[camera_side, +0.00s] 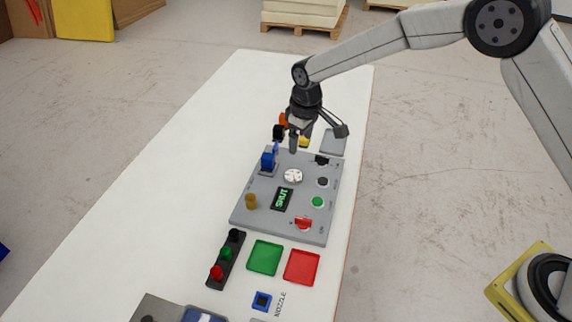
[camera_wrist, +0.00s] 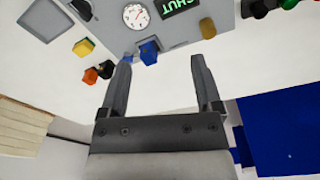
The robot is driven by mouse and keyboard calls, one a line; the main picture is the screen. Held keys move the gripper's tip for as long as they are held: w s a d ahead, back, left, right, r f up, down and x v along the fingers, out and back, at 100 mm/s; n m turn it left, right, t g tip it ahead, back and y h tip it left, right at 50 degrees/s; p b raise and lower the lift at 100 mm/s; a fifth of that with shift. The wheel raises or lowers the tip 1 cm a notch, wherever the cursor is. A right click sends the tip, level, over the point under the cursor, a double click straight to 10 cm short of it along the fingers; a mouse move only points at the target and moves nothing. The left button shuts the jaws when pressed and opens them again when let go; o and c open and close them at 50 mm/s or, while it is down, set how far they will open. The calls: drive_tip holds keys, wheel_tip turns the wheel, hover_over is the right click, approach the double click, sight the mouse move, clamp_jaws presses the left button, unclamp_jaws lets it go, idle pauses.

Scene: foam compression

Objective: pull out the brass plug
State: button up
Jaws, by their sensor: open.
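The brass plug (camera_side: 251,201) stands upright at the near left corner of the grey panel (camera_side: 240,222) in the side view. It also shows in the wrist view (camera_wrist: 207,28), beyond the right fingertip and apart from it. My gripper (camera_side: 293,146) is over the far part of the panel, well away from the plug. In the wrist view my gripper (camera_wrist: 162,60) has its two fingers wide apart with nothing between them but part of a blue block-like part (camera_wrist: 149,51) beyond the tips.
The panel carries a white dial (camera_side: 293,176), a display reading SHUT (camera_side: 283,198), a green button (camera_side: 317,202) and a red switch (camera_side: 303,223). A knob rack (camera_side: 227,257), green tray (camera_side: 265,257) and red tray (camera_side: 301,266) lie in front. The table's left side is clear.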

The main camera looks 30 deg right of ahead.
drive_tip(key=w+a+f+n, duration=0.2)
drive_tip(key=w+a+f, duration=0.2)
drive_tip(key=a, duration=0.3)
drive_tip(key=n+g, duration=0.1)
drive_tip(key=n, duration=0.1)
hover_over(251, 197)
drive_tip(key=shift+w+f, duration=0.1)
drive_tip(key=shift+f, duration=2.4)
drive_tip(key=shift+f, duration=0.15)
drive_tip(key=shift+f, duration=4.3)
drive_tip(key=shift+c, duration=0.2)
clamp_jaws()
